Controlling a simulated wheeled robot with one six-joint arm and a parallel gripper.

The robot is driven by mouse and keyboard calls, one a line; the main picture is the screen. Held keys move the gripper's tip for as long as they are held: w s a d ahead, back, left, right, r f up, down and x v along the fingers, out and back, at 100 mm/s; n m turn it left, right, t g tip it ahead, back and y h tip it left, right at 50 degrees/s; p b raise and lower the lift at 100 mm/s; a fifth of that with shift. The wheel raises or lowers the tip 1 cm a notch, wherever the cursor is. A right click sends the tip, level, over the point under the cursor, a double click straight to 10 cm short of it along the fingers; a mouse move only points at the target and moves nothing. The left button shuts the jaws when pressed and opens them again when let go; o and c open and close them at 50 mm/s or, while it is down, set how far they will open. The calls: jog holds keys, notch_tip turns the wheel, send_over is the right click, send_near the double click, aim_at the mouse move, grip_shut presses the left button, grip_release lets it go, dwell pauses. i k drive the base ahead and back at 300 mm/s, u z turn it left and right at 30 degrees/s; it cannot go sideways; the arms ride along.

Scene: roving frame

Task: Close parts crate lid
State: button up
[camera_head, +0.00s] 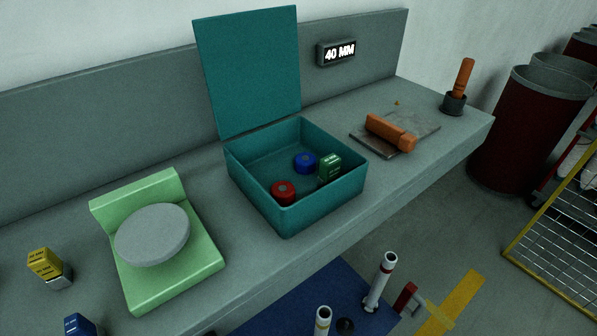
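The teal parts crate (318,202) stands on the grey workbench. Its lid (249,72) is open and stands upright at the crate's back edge, close to the bench's back panel. Inside the crate lie a red round part (284,192), a blue round part (306,162) and a green block-like part (329,168). None of them rises clearly above the rim. My gripper is not in view.
A green stand with a grey disc (153,235) is left of the crate. A yellow part (46,266) sits farther left. An orange tool (391,132) lies on a dark plate at right. A "40 MM" display (339,52) is behind. White posts (379,282) stand below the bench.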

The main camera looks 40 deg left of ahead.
aim_at(249, 60)
jog(key=k, duration=0.5)
jog(key=z, duration=1.15)
jog(key=i, duration=1.15)
jog(key=u, duration=2.9)
